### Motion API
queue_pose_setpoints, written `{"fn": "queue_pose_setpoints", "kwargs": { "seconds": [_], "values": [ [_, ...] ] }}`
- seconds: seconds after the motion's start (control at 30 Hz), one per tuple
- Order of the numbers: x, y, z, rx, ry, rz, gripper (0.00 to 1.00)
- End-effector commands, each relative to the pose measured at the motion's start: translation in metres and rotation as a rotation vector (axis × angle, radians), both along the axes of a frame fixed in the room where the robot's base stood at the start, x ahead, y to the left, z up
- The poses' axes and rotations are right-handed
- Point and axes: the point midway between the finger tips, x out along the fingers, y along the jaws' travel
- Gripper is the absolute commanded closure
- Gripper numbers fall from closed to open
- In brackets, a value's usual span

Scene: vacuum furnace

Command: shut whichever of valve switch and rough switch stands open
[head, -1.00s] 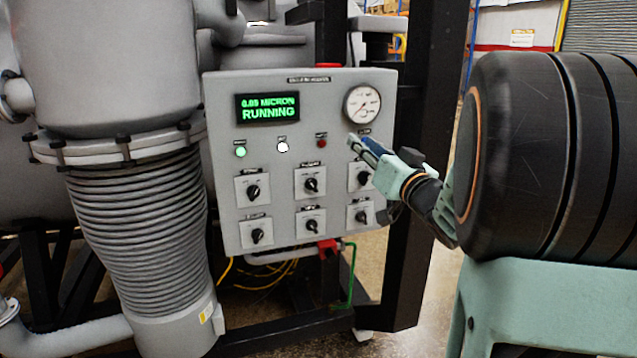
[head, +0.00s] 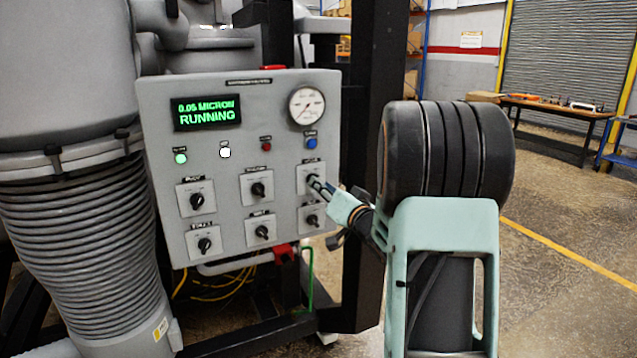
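The grey control panel (head: 225,140) carries two rows of black rotary switches on pale plates. The upper row has a left switch (head: 196,201), a middle switch (head: 258,189) and a right switch (head: 312,179). The lower row has a left switch (head: 204,245), a middle switch (head: 262,232) and a right switch (head: 312,219). Their labels are too small to read surely, so I cannot tell which are valve and rough, or which stands open. My gripper (head: 319,186) has its fingertips at the upper right switch, partly covering it; contact and finger opening are unclear.
A green display (head: 207,113) reads 0.05 MICRON, RUNNING. A round gauge (head: 306,106) and a blue button (head: 311,144) sit above the upper right switch. A black frame post (head: 373,80) stands right of the panel. A ribbed bellows (head: 85,250) stands at left.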

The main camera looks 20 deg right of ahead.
Motion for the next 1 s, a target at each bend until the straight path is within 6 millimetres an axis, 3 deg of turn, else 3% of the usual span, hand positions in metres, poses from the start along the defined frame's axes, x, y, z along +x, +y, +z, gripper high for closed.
{"fn": "queue_pose_setpoints", "kwargs": {
  "seconds": [0.2, 0.57, 0.8, 1.0],
  "values": [
    [0.025, 0.001, 0.0, 0.0, 0.001, 0.001, 0.75],
    [0.03, 0.001, 0.0, 0.0, 0.0, 0.0, 0.75],
    [0.03, 0.001, 0.0, 0.0, 0.0, 0.0, 1.0],
    [0.03, 0.001, 0.0, 0.0, 0.0, 0.0, 1.0]
  ]
}}
